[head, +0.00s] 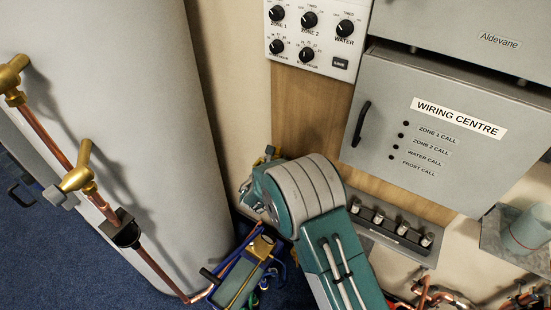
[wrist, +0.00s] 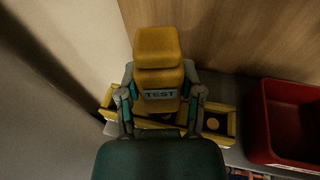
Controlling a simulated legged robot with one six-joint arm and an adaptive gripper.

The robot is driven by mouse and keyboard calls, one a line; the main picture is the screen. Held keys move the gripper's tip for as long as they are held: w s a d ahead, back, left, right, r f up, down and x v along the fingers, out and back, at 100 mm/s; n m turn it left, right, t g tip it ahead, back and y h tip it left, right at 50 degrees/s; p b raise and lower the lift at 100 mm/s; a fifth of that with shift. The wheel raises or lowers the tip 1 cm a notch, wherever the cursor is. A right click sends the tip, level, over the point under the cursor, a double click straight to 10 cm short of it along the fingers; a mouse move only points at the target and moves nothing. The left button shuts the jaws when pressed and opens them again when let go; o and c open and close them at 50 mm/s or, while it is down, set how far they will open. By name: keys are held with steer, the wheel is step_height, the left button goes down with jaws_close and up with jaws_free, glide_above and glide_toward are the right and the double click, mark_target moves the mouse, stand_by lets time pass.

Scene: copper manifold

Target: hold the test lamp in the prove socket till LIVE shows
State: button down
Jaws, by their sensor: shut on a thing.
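The test lamp (wrist: 158,48) is a yellow block with a grey label reading TEST, upright in the middle of the wrist view. My gripper (wrist: 160,92) is shut on it, one finger on each side. A yellow frame (wrist: 220,121) with a round hole shows behind and below the lamp; I cannot tell whether the lamp touches it. In the head view my arm hides most of the gripper and lamp. I cannot make out the prove socket or a LIVE sign in either view.
A red bin (wrist: 290,120) stands right of the lamp, near a wood panel (wrist: 240,35).

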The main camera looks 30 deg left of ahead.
steer(key=shift+a+f, duration=0.2)
steer(key=shift+a, duration=0.4)
steer(key=shift+d+r, duration=0.2)
steer(key=shift+d, duration=0.6)
steer(key=shift+d, duration=0.1)
steer(key=shift+f, duration=1)
stand_by(1.8)
steer(key=shift+r, duration=2.25)
steer(key=shift+s, duration=0.1)
